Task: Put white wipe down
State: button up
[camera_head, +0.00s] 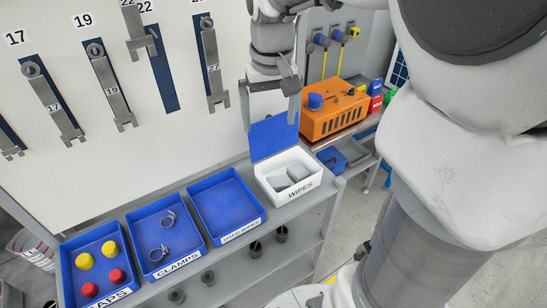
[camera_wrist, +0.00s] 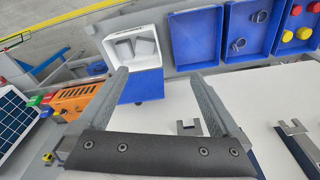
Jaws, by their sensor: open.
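My gripper (camera_head: 269,118) is open and empty, with its fingers spread above and behind the white wipes box (camera_head: 306,189). In the wrist view the open fingers (camera_wrist: 159,76) straddle the view of the box's raised blue lid (camera_wrist: 142,87); nothing is between them. The box is open, and pale grey-white folded wipes (camera_head: 299,172) lie inside it; they also show in the wrist view (camera_wrist: 144,46). Left of the box is a blue tray labelled for used wipes (camera_head: 226,202), which looks empty.
A blue clamps tray (camera_head: 184,224) holds two ring clamps. A tray of caps (camera_head: 97,246) holds red and yellow caps. An orange pump unit (camera_head: 333,110) stands right of the box. Numbered wrenches (camera_head: 110,82) hang on the white panel behind the shelf.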

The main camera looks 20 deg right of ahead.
jog(key=s+a+n+t, duration=0.1)
jog(key=s+a+t, duration=0.3)
jog(key=s, duration=1.1)
jog(key=shift+a+r+b, duration=0.15)
jog(key=shift+r+b, duration=0.2)
jog(key=shift+b, duration=0.1)
jog(key=shift+c, duration=0.2)
